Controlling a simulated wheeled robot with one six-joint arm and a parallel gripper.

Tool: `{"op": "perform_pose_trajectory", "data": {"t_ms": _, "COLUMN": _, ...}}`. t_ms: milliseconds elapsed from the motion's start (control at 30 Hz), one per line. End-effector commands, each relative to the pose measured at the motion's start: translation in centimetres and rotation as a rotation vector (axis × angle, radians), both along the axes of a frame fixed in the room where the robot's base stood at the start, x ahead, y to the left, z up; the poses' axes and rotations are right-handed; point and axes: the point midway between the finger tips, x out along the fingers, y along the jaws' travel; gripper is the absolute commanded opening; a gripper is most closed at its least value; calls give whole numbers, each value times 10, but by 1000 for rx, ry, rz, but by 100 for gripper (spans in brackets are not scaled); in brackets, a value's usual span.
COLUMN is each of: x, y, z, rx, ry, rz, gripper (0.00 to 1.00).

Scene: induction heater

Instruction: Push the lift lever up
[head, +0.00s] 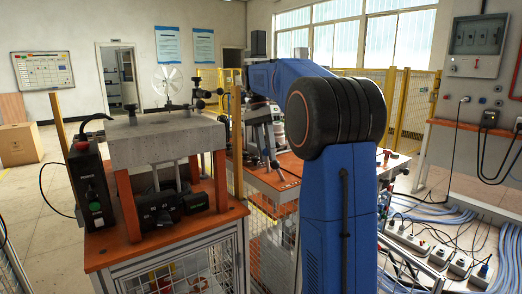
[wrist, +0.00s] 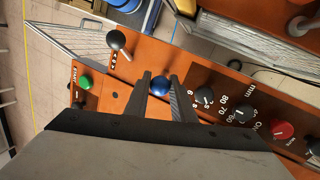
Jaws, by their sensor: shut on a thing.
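In the wrist view, a blue ball knob (wrist: 160,86) sits between the two dark fingers of my gripper (wrist: 161,88), above an orange control panel (wrist: 115,95). The gripper is shut on the blue knob. A black ball knob on a pale stem (wrist: 116,41) stands apart at the upper left, beside a row of dark marks. No readable label shows which of the two is the lift lever. In the head view, my blue arm hides the gripper and both knobs.
The panel also carries a green button (wrist: 85,82), black dials (wrist: 204,96) and a red knob (wrist: 281,130), close beside the fingers. In the head view, a stone-topped press (head: 160,140) stands left of my arm. Cables (head: 465,225) and power strips lie on the right.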

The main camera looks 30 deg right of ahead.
Motion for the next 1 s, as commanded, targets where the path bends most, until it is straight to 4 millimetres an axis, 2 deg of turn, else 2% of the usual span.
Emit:
{"op": "perform_pose_trajectory", "data": {"t_ms": 300, "x": -3, "y": 0, "z": -2, "rx": -3, "ry": 88, "rz": 0, "gripper": 0}}
{"op": "perform_pose_trajectory", "data": {"t_ms": 700, "x": -3, "y": 0, "z": -2, "rx": -2, "ry": 96, "rz": 0, "gripper": 0}}
{"op": "perform_pose_trajectory", "data": {"t_ms": 733, "x": -3, "y": 0, "z": -2, "rx": -2, "ry": 96, "rz": 0, "gripper": 25}}
{"op": "perform_pose_trajectory", "data": {"t_ms": 800, "x": -3, "y": 0, "z": -2, "rx": -2, "ry": 96, "rz": 0, "gripper": 41}}
{"op": "perform_pose_trajectory", "data": {"t_ms": 1000, "x": -3, "y": 0, "z": -2, "rx": -3, "ry": 95, "rz": 0, "gripper": 41}}
